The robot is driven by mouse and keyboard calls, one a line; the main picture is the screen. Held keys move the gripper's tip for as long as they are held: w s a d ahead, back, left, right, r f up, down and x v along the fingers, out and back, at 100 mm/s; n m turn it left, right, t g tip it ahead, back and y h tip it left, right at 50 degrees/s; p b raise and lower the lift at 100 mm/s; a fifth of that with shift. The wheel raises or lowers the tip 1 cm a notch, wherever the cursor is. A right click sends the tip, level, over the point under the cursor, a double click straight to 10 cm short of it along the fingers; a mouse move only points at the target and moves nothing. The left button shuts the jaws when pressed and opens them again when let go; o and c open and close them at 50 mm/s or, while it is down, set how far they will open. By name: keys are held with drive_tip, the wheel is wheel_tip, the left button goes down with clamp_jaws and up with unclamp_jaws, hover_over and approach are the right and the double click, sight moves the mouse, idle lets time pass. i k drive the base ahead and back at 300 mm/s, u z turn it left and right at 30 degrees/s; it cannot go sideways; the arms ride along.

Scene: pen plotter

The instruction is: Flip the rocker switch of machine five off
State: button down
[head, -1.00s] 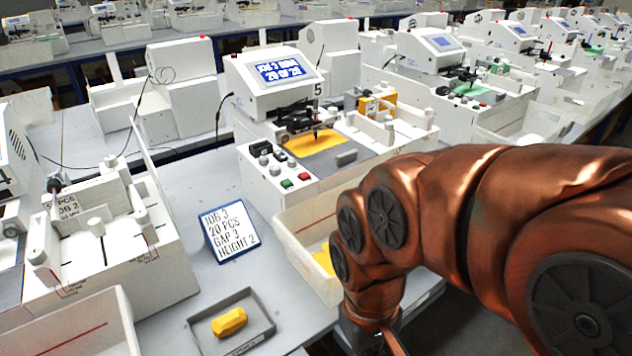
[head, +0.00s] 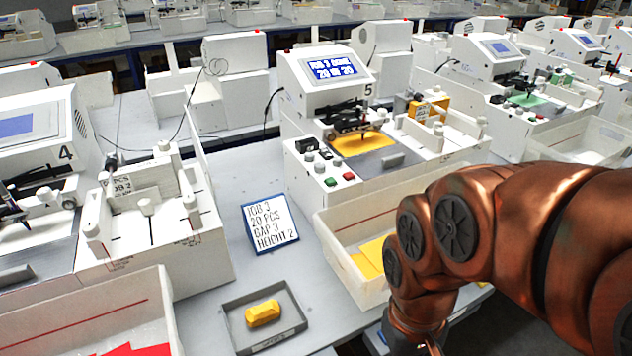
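Machine five (head: 322,82) is a white pen plotter with a "5" beside its lit blue screen (head: 332,69). Its front panel (head: 328,175) carries several dark knobs, a green button (head: 330,182) and a red button (head: 348,176). I cannot make out a rocker switch on it. A yellow sheet (head: 358,143) lies under its pen carriage. My copper-coloured arm (head: 500,225) reaches in from the right, in front of the machine's right side, and bends down past the bottom edge. My gripper is out of the frame.
A white bin (head: 345,262) with yellow sheets stands in front of machine five. A job sign (head: 270,222) and a grey tray (head: 236,318) holding a yellow block (head: 262,313) are on the table. Machine four (head: 36,140) is at left. Bare tabletop (head: 232,180) lies between the machines.

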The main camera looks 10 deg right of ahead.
sight(325, 152)
drive_tip(key=u, duration=1.3)
drive_tip(key=i, duration=0.35)
drive_tip(key=z, duration=1.15)
